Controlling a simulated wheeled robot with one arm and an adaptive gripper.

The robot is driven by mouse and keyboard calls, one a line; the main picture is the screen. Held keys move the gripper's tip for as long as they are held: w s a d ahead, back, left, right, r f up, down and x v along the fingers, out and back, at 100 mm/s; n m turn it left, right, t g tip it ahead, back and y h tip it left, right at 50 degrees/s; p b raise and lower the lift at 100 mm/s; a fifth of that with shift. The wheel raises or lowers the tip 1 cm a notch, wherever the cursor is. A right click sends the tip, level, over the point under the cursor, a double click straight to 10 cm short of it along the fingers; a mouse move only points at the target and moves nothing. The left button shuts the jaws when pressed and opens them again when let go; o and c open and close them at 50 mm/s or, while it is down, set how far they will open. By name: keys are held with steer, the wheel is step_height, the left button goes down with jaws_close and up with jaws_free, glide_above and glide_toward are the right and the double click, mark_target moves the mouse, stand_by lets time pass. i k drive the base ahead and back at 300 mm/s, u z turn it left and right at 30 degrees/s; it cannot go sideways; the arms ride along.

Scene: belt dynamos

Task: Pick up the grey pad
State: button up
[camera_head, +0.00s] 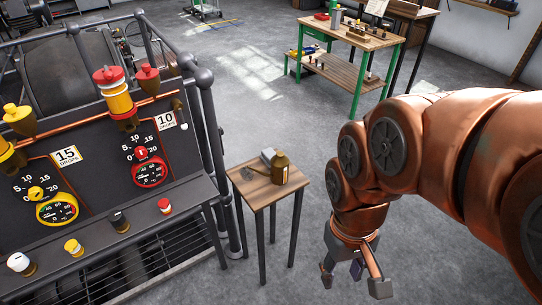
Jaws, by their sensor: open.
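A small grey pad (267,155) lies on the small wooden side table (257,191), toward its back edge.
A green-framed workbench (357,39) with items stands at the back right. The floor between is clear.

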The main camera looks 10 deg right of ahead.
mark_target(266, 155)
steer(key=u, duration=4.1)
steer(key=k, duration=1.9)
steer(key=z, duration=1.5)
steer(key=i, duration=0.35)
steer(key=z, duration=0.05)
